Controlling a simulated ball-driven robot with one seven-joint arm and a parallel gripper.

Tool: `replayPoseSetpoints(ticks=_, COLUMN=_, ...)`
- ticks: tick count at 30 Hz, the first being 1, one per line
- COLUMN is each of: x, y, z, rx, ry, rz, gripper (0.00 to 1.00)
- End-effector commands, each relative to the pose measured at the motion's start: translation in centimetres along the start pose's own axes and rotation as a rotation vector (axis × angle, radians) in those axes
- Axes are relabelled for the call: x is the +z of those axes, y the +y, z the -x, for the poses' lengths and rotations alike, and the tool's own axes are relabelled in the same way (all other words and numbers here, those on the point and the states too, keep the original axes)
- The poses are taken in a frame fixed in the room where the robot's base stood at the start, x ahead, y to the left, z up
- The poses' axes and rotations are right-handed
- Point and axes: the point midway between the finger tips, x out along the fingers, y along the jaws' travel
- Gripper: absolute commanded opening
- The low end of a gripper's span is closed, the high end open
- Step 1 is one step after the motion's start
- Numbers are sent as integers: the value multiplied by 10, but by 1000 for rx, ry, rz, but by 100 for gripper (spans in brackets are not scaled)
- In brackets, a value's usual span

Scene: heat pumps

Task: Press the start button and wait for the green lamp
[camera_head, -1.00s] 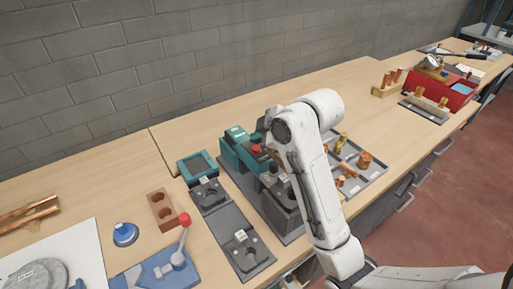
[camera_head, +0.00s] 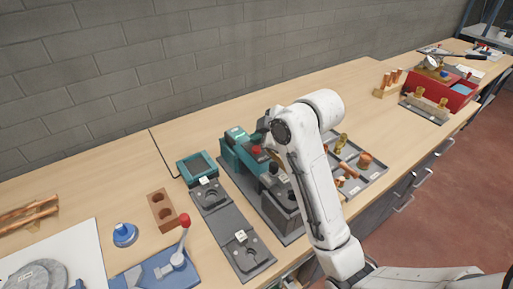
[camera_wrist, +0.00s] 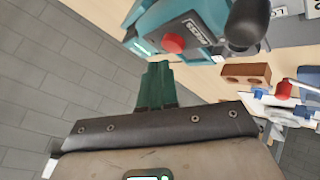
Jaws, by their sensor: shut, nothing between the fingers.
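The teal press (camera_head: 232,152) stands on a dark base on the bench. A round red button (camera_head: 256,149) is on its front; in the wrist view the red button (camera_wrist: 173,43) sits beside a label reading "PRESS". I cannot tell whether it is the start button. My gripper (camera_wrist: 158,68) shows in the wrist view as green fingers, shut and empty. In that picture its tips are just below the press and the red button, apart from the button as far as I can see.
A black knob (camera_wrist: 248,22) sticks out beside the red button. A grey fixture plate (camera_head: 228,226), a teal-framed tray (camera_head: 197,167), a brown block (camera_head: 162,210) and a red-knobbed lever (camera_head: 184,221) stand to the left. A parts tray (camera_head: 372,172) lies right of my arm.

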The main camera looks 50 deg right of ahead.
Motion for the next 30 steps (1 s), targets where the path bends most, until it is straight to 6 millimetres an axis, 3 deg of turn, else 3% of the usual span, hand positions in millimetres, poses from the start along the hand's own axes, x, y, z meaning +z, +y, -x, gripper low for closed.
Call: replayPoseSetpoints(ticks=30, x=4, y=-4, z=-6, rx=0, ry=0, rz=0, gripper=0)
